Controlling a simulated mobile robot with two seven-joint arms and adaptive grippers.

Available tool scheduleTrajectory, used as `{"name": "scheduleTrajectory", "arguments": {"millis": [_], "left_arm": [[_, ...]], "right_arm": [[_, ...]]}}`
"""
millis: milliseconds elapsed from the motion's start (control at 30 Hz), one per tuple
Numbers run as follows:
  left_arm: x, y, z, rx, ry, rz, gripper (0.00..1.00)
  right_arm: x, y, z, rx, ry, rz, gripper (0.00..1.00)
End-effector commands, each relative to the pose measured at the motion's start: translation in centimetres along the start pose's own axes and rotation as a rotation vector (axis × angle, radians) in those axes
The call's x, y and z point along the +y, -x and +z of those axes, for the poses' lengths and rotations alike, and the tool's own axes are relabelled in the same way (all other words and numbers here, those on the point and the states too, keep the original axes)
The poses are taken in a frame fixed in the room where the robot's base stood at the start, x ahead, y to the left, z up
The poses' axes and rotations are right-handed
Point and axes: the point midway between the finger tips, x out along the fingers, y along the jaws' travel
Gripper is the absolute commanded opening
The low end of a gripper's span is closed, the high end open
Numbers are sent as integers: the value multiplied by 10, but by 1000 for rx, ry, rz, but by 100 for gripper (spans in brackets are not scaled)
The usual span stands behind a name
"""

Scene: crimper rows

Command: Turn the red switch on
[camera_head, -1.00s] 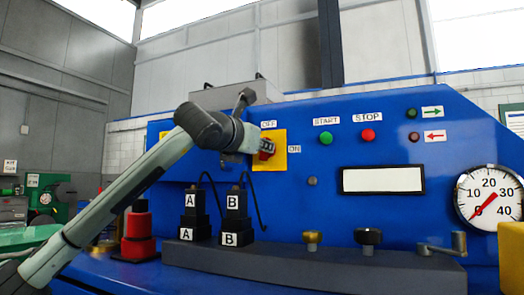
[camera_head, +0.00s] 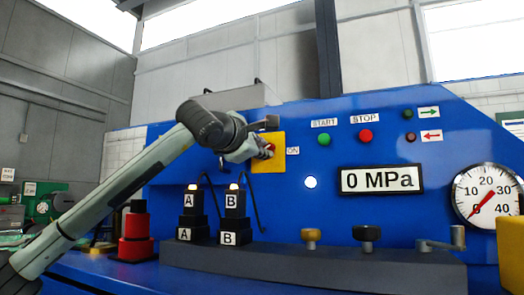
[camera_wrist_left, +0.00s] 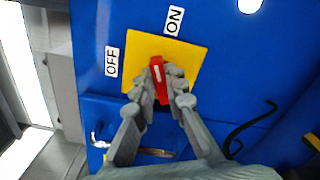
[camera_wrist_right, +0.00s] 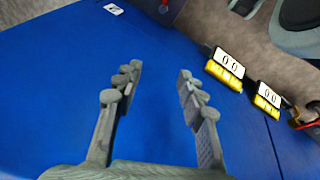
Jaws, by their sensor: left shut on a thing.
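The red switch (camera_wrist_left: 160,84) sits on a yellow plate (camera_wrist_left: 185,62) on the blue panel. In the left wrist view the ON label (camera_wrist_left: 174,20) and the OFF label (camera_wrist_left: 111,61) are beside the plate. My left gripper (camera_wrist_left: 161,80) is shut on the red switch, one finger on each side. In the head view my left gripper (camera_head: 262,149) hides most of the switch (camera_head: 270,149), and the OFF label is hidden. The ON label (camera_head: 293,151) shows there. My right gripper (camera_wrist_right: 159,76) is open and empty above a blue surface.
The display (camera_head: 381,180) reads 0 MPa, and a round white lamp (camera_head: 311,182) glows. Blocks A (camera_head: 193,203) and B (camera_head: 235,203) have lit tops. The green START button (camera_head: 324,139) and red STOP button (camera_head: 366,135) are to the right. Yellow-black items (camera_wrist_right: 225,69) lie right of my right gripper.

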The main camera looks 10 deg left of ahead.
Motion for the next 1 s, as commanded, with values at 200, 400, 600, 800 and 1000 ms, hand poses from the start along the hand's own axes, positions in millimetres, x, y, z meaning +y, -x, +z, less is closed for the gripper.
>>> {"name": "scheduleTrajectory", "arguments": {"millis": [200,400,600,800,1000], "left_arm": [[-1,0,1,-2,-189,0,0],[-2,0,1,-2,-324,-1,0],[-3,0,0,-3,-409,-1,0],[-4,0,0,-3,-451,-2,0],[-4,0,0,-3,-462,-2,0]], "right_arm": [[0,2,-1,3,0,1,40],[1,2,-1,4,0,1,40],[1,1,-1,3,0,1,40],[0,-2,2,-5,1,1,40],[0,-2,1,-4,1,1,40]]}}
